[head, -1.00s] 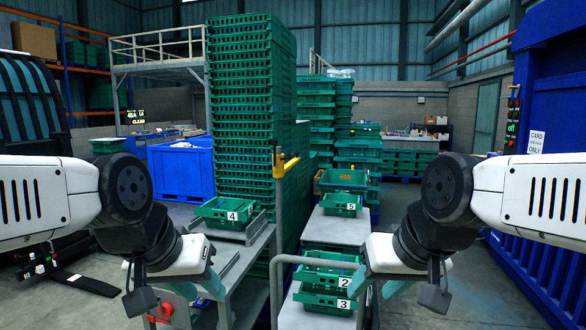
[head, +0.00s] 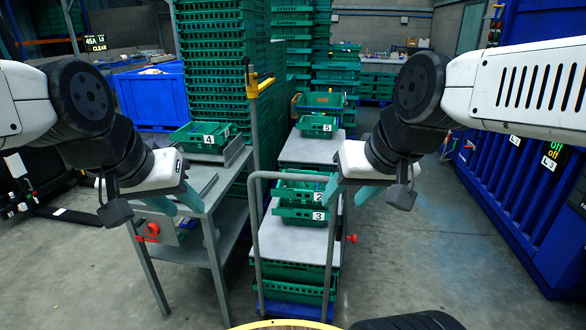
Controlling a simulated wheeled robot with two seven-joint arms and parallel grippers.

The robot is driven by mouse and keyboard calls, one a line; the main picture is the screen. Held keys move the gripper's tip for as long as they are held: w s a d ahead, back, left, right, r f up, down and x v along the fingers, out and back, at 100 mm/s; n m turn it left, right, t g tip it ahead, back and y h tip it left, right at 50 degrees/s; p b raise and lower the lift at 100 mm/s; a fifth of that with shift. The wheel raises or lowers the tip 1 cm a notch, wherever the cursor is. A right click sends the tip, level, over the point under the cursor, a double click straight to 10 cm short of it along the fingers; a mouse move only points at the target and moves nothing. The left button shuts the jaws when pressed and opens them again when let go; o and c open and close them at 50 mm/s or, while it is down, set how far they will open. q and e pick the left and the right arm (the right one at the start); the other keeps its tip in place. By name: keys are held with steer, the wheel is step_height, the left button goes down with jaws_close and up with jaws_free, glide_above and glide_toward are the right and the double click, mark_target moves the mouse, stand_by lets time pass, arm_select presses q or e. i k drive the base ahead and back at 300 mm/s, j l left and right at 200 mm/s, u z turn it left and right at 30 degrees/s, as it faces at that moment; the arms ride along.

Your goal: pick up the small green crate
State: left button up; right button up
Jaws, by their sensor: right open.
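Several small green crates with number labels are in the head view. Crate 4 (head: 190,131) sits on the grey metal stand at the left. Crate 2 (head: 292,192) is stacked on crate 3 (head: 292,213) on the trolley's nearer part. My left gripper (head: 174,203) is open and empty, in front of the stand. My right gripper (head: 349,194) is open and empty, overlapping the right edge of crates 2 and 3 in the picture; the gap in depth is unclear.
The trolley (head: 293,245) has a grey push handle (head: 255,235) on its near side. A metal stand (head: 195,235) with a red knob stands left of it. Tall green crate stacks (head: 215,60) rise behind. A blue container (head: 540,200) lines the right; floor before it is clear.

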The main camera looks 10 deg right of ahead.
mark_target(300, 197)
steer(key=i+j+z, duration=0.15)
steer(key=i, duration=0.35)
steer(key=i+j+z, duration=0.2)
steer(key=i+j, duration=0.15)
steer(key=i+j+z, duration=0.15)
steer(key=i+j, duration=0.25)
steer(key=i, duration=0.2)
